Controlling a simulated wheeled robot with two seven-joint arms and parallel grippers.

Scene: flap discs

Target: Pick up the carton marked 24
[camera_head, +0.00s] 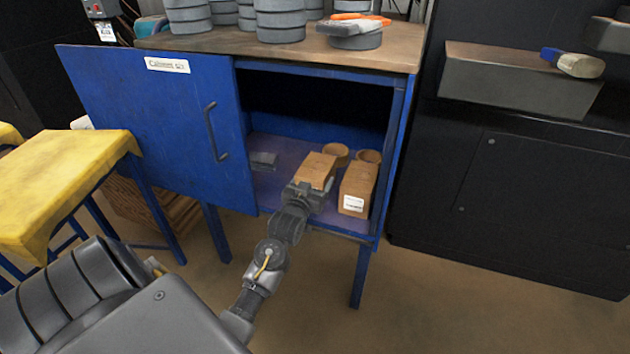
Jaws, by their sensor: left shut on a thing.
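Two brown cartons are inside the open blue cabinet. My left gripper (310,191) reaches into the cabinet and is shut on the left carton (317,167). The fingers cover this carton's near end, so any mark there is hidden. The right carton (358,187) lies close beside it with a white label on its near end; the print is too small to read, so I cannot tell which carton is marked 24. My right gripper is not in view.
The blue cabinet (381,160) has its door (150,120) swung open to the left. Two round brown pieces (337,151) and a small grey block (263,160) are inside. Stacks of grey discs (280,20) stand on top. A yellow-covered table (60,180) is at the left.

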